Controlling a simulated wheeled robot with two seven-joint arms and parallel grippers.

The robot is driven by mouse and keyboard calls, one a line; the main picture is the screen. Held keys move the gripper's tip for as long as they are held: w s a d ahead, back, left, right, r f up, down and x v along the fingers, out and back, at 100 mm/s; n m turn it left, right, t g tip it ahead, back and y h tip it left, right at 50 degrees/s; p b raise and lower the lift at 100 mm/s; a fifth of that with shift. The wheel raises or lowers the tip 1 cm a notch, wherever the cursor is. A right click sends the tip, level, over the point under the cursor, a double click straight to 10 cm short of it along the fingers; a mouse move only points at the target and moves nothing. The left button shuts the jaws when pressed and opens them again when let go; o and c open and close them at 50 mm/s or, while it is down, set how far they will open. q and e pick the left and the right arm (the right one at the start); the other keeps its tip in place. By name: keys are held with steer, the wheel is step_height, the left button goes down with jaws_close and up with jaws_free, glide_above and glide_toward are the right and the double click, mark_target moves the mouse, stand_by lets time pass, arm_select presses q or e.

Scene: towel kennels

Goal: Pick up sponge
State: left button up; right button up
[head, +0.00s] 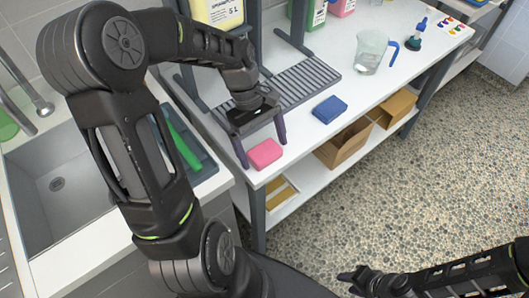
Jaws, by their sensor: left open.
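A pink sponge (266,154) lies flat near the front left corner of the white table (300,140). A blue sponge (330,109) lies further right on the same table. My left gripper (262,151) points down over the pink sponge. Its two purple fingers are apart, one at the sponge's left and one at its upper right; whether they touch it I cannot tell. My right gripper (357,280) is low in the picture over the floor, away from the table; its fingers are too dark and small to read.
A dark slatted rack (305,82) stands behind the sponges. A clear jug (371,50) and a blue-topped bottle (417,35) stand further right. A sink (60,190) is at the left, beside a tray with a green-handled tool (183,147). Cardboard boxes (343,143) sit on the lower shelf.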

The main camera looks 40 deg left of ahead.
arm_select(q)
steer(key=c, duration=1.3)
